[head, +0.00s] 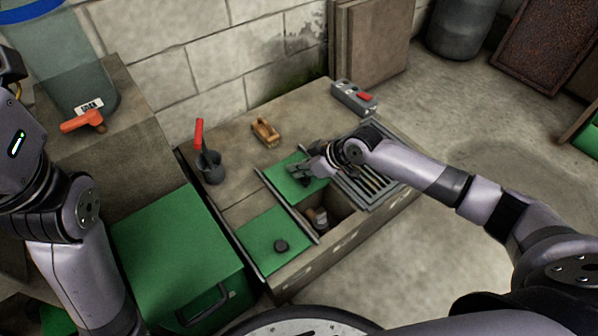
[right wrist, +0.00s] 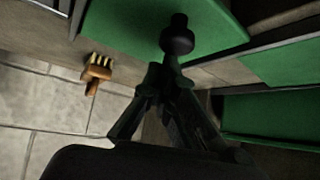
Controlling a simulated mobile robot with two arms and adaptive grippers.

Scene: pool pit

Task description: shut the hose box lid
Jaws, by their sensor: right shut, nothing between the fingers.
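A stone bench (head: 235,190) has two green sliding panels between dark rails. I cannot tell which panel is the hose box lid. My right gripper (head: 298,171) is shut and empty above the far panel. In the right wrist view its fingertips (right wrist: 172,70) are close to a black knob (right wrist: 177,38) on a green panel (right wrist: 120,25); contact is unclear. My left gripper is not visible.
A wooden brush (head: 265,132) and a dark cup with a red-handled tool (head: 211,168) stand behind the panels. A metal grate (head: 372,190) and grey box (head: 354,98) are at right. A green chest (head: 180,245) stands at left.

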